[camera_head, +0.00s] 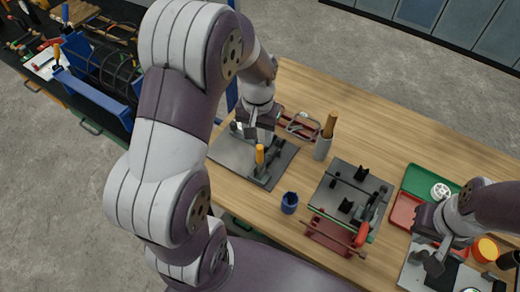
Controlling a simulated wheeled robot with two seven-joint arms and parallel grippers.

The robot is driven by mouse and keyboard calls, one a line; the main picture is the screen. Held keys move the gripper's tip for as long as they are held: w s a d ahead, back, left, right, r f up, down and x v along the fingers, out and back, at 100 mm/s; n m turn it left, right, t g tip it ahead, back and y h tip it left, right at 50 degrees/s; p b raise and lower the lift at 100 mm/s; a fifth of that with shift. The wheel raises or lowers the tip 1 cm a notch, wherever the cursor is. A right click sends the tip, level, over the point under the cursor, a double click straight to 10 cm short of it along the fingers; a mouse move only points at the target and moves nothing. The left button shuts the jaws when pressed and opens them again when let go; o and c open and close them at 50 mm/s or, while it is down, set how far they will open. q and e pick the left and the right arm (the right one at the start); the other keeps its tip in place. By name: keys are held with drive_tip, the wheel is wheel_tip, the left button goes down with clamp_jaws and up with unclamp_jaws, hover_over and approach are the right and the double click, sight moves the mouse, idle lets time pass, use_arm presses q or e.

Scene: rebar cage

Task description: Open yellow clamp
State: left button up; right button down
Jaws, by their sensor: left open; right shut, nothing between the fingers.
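The yellow clamp shows as an upright yellow-orange handle (260,154) on a dark grey plate (230,151) at the left of the wooden table. Its dark base is small and partly hidden. My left gripper (262,138) is open and points down over the plate, close to the handle's top and just behind it in the picture. I cannot tell whether the fingers touch the clamp. My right gripper (435,264) is shut and empty over a grey plate (411,277) at the table's right front.
A grey cup (322,149) with a wooden-handled tool and a blue cup (289,203) stand near the left plate. A second dark plate (340,190) with black fixtures lies mid-table, with a red vise (330,235) before it. Green (420,180) and red (402,211) trays lie right.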

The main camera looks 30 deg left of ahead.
sight(260, 154)
use_arm(q)
drive_tip(key=f, duration=0.5)
drive_tip(key=d+f+p, duration=0.1)
drive_tip(key=f, duration=0.1)
drive_tip(key=shift+s+f, duration=0.15)
drive_tip(key=shift+f, duration=0.25)
drive_tip(key=shift+a+f, duration=0.35)
drive_tip(key=shift+f, duration=0.05)
drive_tip(key=shift+d+r, duration=0.1)
drive_tip(key=shift+d, duration=0.05)
drive_tip(key=c, duration=0.7)
clamp_jaws()
